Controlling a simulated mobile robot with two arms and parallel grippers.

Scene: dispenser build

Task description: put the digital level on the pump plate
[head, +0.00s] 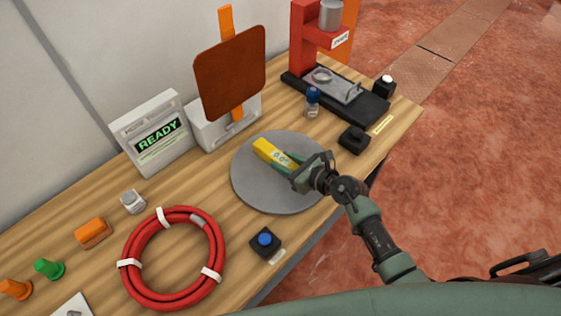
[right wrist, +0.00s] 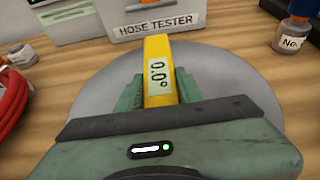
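The digital level (head: 275,153) is a yellow bar with a small display that reads 0.0° in the right wrist view (right wrist: 158,75). It is over the round grey disc (head: 255,195); I cannot tell whether it touches the disc. My right gripper (head: 287,163) has its green fingers on both sides of the level's near end and looks shut on it. The grey disc also shows in the right wrist view (right wrist: 95,90). No plate carries a readable pump label, so I cannot confirm which is the pump plate. My left gripper is not in view.
The hose tester (head: 215,130) with a brown paddle and a READY display box (head: 152,133) stand behind the disc. A red press (head: 305,45), a blue-capped bottle (head: 312,103), a black button box (head: 354,139), a blue-button box (head: 265,242) and a red hose coil (head: 128,245) surround it.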

